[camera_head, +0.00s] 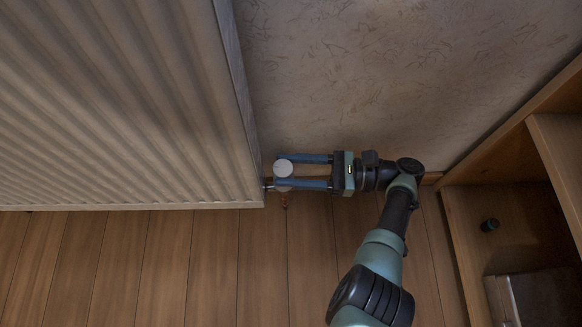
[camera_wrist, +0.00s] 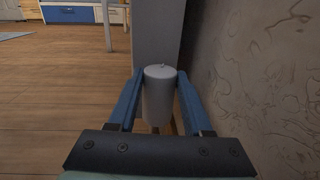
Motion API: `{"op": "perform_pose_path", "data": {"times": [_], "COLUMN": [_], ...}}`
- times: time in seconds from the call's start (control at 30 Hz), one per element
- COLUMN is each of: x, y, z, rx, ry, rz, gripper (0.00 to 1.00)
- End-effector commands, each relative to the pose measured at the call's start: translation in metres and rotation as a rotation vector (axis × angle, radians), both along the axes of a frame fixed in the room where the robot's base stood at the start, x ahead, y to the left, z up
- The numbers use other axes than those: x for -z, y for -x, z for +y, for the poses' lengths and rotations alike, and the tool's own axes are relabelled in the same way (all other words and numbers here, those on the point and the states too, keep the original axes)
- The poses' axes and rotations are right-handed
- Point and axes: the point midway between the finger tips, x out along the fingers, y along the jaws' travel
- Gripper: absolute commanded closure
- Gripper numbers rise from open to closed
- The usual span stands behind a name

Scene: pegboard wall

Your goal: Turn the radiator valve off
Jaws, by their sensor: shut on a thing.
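The radiator valve (camera_head: 283,168) is a pale, round knob at the lower right corner of the ribbed radiator (camera_head: 120,100). In the wrist view the valve (camera_wrist: 160,92) is an upright light-grey cylinder with a small nub on top. My gripper (camera_head: 287,171) reaches it from the right, with one blue finger on each side. In the wrist view my gripper (camera_wrist: 158,95) is shut on the valve knob, one finger at its left and one at its right. The lower part of the knob and its pipe are mostly hidden.
A patterned wall (camera_head: 380,70) runs close beside my gripper. A wooden shelf unit (camera_head: 500,215) stands at the right, holding a small dark object (camera_head: 489,225). The wooden floor (camera_head: 215,260) is clear below the radiator. Blue-and-white drawers (camera_wrist: 70,15) stand far off in the wrist view.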

Motion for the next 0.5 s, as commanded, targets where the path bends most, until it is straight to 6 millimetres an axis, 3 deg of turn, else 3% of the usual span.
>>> {"op": "perform_pose_path", "data": {"times": [0.5], "x": [0.0013], "y": [-0.0006], "z": [0.0], "rx": [-0.082], "ry": [0.002], "rz": [0.005], "gripper": [1.0]}}
